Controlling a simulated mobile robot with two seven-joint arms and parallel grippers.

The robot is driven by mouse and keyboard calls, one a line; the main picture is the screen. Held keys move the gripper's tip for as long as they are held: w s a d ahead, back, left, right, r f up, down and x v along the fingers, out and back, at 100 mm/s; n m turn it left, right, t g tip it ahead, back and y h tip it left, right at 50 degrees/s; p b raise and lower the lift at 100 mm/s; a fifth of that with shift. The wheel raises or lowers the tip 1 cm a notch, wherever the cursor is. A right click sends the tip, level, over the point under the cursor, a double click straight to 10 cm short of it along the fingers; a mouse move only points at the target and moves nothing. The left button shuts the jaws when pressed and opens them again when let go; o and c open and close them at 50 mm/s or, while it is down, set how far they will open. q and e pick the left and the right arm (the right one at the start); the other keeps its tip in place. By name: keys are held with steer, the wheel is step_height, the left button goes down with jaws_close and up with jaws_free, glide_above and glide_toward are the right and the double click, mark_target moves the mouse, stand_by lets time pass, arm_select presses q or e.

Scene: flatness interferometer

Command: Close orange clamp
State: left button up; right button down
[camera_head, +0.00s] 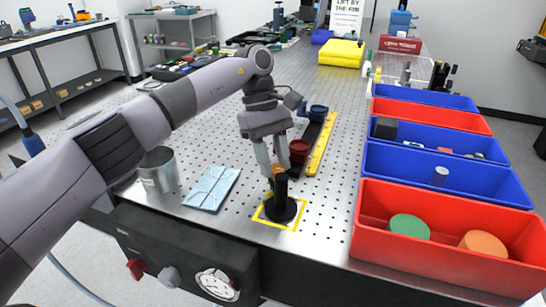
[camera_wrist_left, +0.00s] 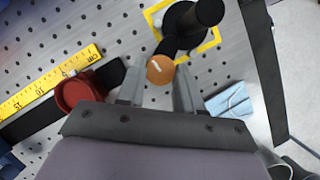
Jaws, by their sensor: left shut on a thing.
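The orange clamp shows as an orange knob (camera_head: 277,171) on the side of a black post (camera_head: 281,189). The post stands upright on a round black base inside a yellow square outline (camera_head: 266,221) near the table's front edge. My left gripper (camera_head: 274,172) reaches down to the knob and is shut on it. In the left wrist view the knob (camera_wrist_left: 160,70) is a round orange disc with a pale mark, between the tips of my left gripper (camera_wrist_left: 159,88). The fingers partly hide the clamp in the head view. My right gripper is not in view.
A red round part (camera_head: 299,150) on a dark rail and a yellow ruler (camera_head: 322,146) lie behind the post. A blue-white packet (camera_head: 212,188) and a metal cup (camera_head: 158,171) are to the left. Red and blue bins (camera_head: 440,261) line the right side.

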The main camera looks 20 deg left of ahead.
arm_select(q)
steer(key=shift+m, duration=0.6)
steer(key=o, duration=1)
steer(key=shift+o, duration=0.2)
steer(key=v, duration=0.7)
steer(key=shift+w+d+p, duration=0.15)
steer(key=shift+p, duration=0.25)
